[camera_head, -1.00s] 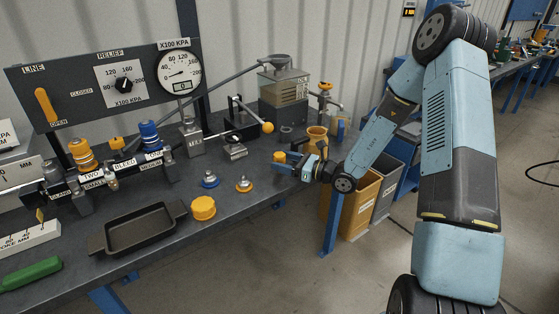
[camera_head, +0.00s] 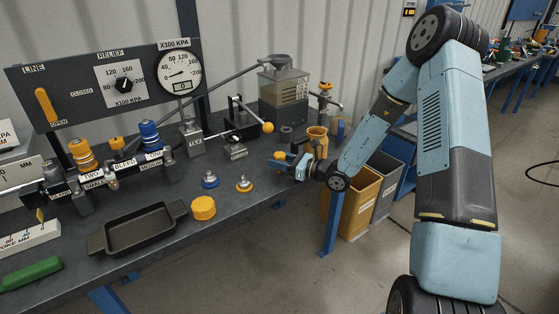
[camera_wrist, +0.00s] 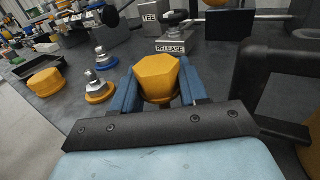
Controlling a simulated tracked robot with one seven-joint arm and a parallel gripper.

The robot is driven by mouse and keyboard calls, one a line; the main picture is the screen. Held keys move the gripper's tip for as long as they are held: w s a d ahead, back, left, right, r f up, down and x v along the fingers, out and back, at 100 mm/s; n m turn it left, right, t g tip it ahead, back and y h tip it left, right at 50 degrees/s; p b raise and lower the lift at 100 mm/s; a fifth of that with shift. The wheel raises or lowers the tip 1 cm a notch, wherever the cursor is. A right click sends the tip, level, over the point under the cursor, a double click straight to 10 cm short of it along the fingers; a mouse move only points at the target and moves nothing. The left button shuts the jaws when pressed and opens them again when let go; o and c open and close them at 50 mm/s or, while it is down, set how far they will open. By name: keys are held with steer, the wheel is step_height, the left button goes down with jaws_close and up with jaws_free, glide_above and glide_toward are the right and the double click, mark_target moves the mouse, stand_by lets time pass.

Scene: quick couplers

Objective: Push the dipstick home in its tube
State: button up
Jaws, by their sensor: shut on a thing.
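My gripper (camera_head: 281,160) is at the right end of the bench, near its front edge. In the wrist view its two blue fingers (camera_wrist: 156,88) are shut on a yellow hexagonal head (camera_wrist: 157,72), with one finger on each side. A rounded yellow part shows just under the head. The yellow head also shows small in the head view (camera_head: 280,155). The tube cannot be made out, so I cannot tell how deep the dipstick sits.
A yellow cup (camera_head: 316,139) stands close behind my gripper. A blue-based coupler (camera_head: 210,181), an orange-based coupler (camera_head: 244,184) and a yellow cap (camera_head: 203,208) stand to the left. The RELEASE block (camera_wrist: 178,46) is beyond the fingers. Bins (camera_head: 361,203) stand beside the bench.

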mark_target(279, 154)
steer(key=shift+c, duration=0.4)
steer(key=shift+r, duration=0.55)
step_height(279, 154, up, 2)
steer(key=shift+r, duration=0.15)
steer(key=s+d+r, duration=0.9)
steer(key=s, duration=0.1)
steer(key=shift+s+d+r, duration=0.15)
steer(key=shift+s+r, duration=0.15)
steer(key=shift+r, duration=0.05)
